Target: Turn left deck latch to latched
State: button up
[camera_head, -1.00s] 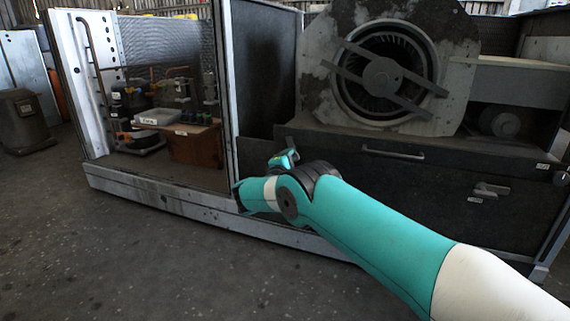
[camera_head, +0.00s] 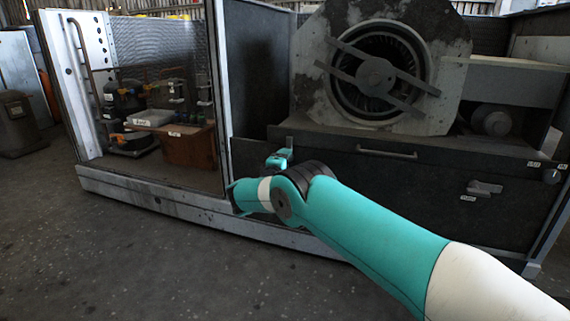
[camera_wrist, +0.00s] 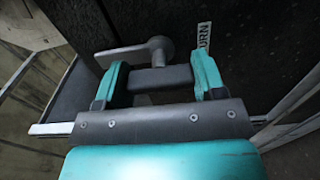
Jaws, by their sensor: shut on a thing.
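The left deck latch shows in the wrist view as a grey handle (camera_wrist: 160,78) with a round pivot (camera_wrist: 160,50) on the dark panel. My gripper (camera_wrist: 162,82) has its two teal fingers on either side of the handle, shut on it. In the head view my gripper (camera_head: 279,158) is at the left end of the dark deck front, with a small grey part of the latch (camera_head: 289,142) showing above it. The rest of the latch is hidden there by the gripper. A white label (camera_wrist: 204,37) ending in "URN" is beside the right finger.
A second latch (camera_head: 484,187) and a knob (camera_head: 551,176) are on the right of the deck front. A bar handle (camera_head: 390,153) is between. The blower (camera_head: 375,76) stands above. An open compartment (camera_head: 150,185) is to the left. The floor in front is clear.

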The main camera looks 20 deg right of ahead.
jog(key=shift+a, duration=0.1)
jog(key=o, duration=1.3)
jog(key=p+v, duration=0.8)
jog(key=v, duration=0.9)
jog(key=shift+s, duration=0.25)
